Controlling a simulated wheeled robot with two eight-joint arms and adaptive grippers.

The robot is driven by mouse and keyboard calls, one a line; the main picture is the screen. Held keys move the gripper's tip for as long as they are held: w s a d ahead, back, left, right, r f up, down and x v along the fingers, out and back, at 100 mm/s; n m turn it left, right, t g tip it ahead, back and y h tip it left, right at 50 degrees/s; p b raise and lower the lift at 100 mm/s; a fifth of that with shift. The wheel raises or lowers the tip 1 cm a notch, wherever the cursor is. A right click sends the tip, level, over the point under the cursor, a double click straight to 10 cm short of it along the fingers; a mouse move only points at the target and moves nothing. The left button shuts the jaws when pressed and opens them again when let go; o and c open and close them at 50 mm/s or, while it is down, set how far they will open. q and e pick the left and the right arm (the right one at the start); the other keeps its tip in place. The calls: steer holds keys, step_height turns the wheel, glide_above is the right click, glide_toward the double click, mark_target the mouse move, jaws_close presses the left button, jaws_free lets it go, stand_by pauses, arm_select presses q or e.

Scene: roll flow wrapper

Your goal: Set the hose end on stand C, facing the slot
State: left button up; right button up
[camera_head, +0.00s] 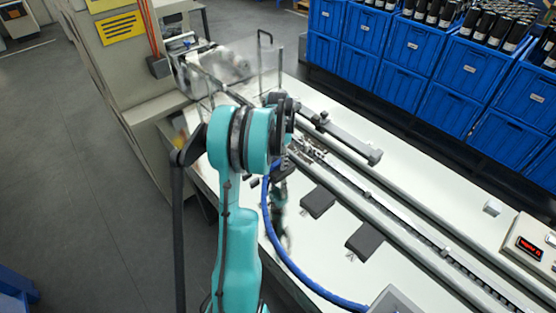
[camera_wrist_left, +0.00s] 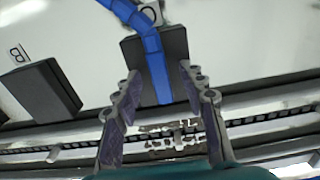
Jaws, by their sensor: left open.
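The blue hose (camera_head: 281,245) curves up from the table's front edge to my left gripper (camera_head: 281,168). In the left wrist view, the hose end (camera_wrist_left: 159,80) lies along the middle of a dark block, stand C (camera_wrist_left: 176,47), and points at the slotted metal rail (camera_wrist_left: 85,137). The label behind this stand is partly covered by the hose. My left gripper (camera_wrist_left: 158,74) is open, with one finger on each side of the hose end and a gap on both sides. In the head view my arm hides most of this stand. My right gripper is out of view.
Stand B (camera_wrist_left: 42,92) is the dark block beside it, also seen in the head view (camera_head: 318,201). Another dark block (camera_head: 365,241) lies farther right. A long rail runs across the white table (camera_head: 420,185). Blue crates (camera_head: 400,85) line the back; a clear guard (camera_head: 232,67) stands far left.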

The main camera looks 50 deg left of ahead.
arm_select(q)
step_height(320, 180, up, 12)
stand_by(0.4)
stand_by(0.3)
steer(key=s+d+r+t+y, duration=0.1)
steer(key=d+r+t, duration=0.1)
steer(key=d, duration=0.8)
steer(key=s+d+r+t, duration=0.1)
steer(key=s+d+r, duration=0.15)
steer(key=d, duration=0.75)
steer(key=s+d+f+t, duration=0.2)
steer(key=s+d, duration=0.2)
steer(key=d, duration=0.3)
steer(key=s+d+f+t+h, duration=0.1)
steer(key=s+d, duration=0.3)
steer(key=d, duration=0.4)
steer(key=shift+s+d+f+t, duration=0.15)
steer(key=shift+s+f+t, duration=0.15)
steer(key=shift+f+t, duration=0.35)
